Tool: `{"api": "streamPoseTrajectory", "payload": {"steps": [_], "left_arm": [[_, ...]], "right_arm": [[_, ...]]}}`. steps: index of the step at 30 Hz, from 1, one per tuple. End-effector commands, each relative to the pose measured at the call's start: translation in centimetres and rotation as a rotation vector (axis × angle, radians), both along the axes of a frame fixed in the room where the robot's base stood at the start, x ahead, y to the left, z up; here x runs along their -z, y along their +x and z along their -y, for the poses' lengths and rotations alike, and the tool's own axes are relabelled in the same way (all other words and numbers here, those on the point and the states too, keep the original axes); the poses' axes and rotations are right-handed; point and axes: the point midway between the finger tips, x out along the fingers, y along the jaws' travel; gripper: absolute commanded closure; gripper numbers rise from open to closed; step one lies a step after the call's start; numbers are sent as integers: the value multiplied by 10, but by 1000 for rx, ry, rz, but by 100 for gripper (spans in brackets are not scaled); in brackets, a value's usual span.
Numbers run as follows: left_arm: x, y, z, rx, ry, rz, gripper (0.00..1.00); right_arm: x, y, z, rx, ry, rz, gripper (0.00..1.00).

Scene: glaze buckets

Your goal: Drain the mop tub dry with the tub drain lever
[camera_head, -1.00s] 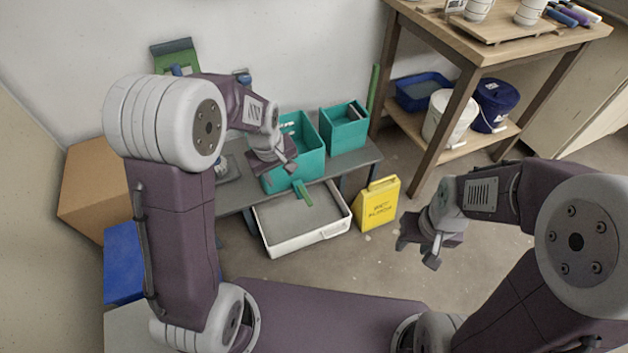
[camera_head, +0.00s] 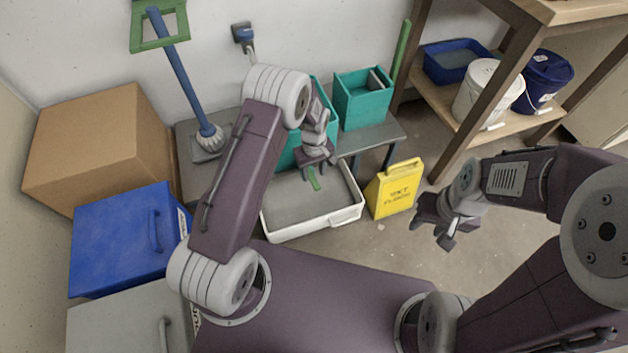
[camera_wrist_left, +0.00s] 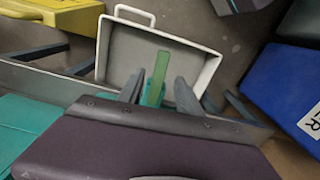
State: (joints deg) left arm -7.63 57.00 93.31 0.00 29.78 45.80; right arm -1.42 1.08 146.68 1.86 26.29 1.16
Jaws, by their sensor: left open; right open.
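The teal mop tub (camera_head: 287,158) stands on a grey bench, mostly hidden behind my left arm in the head view. Its green drain lever (camera_head: 313,179) sticks out from the front over a white tray (camera_head: 353,214). In the left wrist view the lever (camera_wrist_left: 161,68) shows between the two fingers. My left gripper (camera_head: 314,174) is open at the lever, its fingers on either side; I cannot tell whether they touch it. The water level inside the tub is hidden. My right gripper (camera_head: 434,232) is open and empty, over the floor at right.
A second teal bin (camera_head: 362,108) stands right of the tub. A yellow floor sign (camera_head: 394,190) stands right of the tray. A mop (camera_head: 180,75) stands at left near a cardboard box (camera_head: 95,140) and a blue box (camera_head: 120,240). A wooden shelf unit (camera_head: 455,150) stands at right.

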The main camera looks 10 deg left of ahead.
Motion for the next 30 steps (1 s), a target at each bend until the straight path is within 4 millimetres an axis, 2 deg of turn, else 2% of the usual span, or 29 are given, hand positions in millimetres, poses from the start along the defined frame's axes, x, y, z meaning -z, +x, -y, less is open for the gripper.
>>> {"api": "streamPoseTrajectory", "payload": {"steps": [1, 6, 15, 16, 20, 30], "left_arm": [[16, 0, 0, 0, 0, -1, 58], [34, 1, 0, 0, 0, 1, 58], [36, 1, 0, 0, 0, 1, 58], [36, 1, 0, 0, 0, 1, 64], [36, 1, 0, 0, 0, 1, 100], [36, 1, 0, 0, 0, 1, 100]], "right_arm": [[11, 0, 0, 0, 0, 0, 58], [20, 0, 0, 0, 0, 0, 58], [19, 0, 0, 0, 0, 0, 58], [19, 0, 0, 0, 0, 0, 58], [19, 0, 0, 0, 0, 0, 58], [19, 0, 0, 0, 0, 0, 58]]}}
